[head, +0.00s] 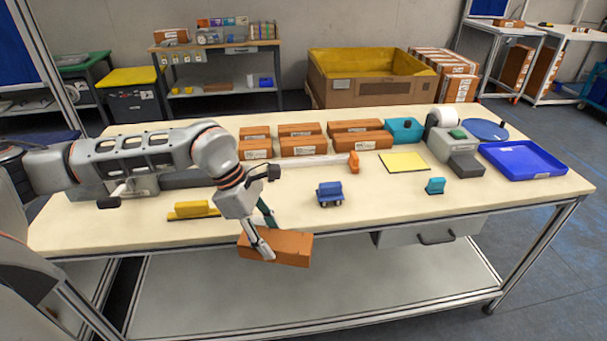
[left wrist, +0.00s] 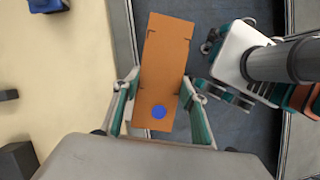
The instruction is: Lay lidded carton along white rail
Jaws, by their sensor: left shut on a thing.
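My left gripper (head: 265,238) is shut on a brown lidded carton (head: 288,248) and holds it at the table's front edge, partly beyond it. In the left wrist view the carton (left wrist: 165,65) lies between the two fingers, with a blue dot on the face toward the camera. Its long side points away from the palm, over the floor beside the tabletop. The white rail (head: 310,161) lies on the table behind the gripper, with an orange block at its right end. The carton is apart from the rail.
Several brown cartons (head: 302,146) stand in rows behind the rail. A small blue cart (head: 329,194), a yellow block (head: 192,209) and a teal block (head: 435,186) sit nearer the front. A yellow pad (head: 404,162), grey machine (head: 450,142) and blue tray (head: 522,160) are at right.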

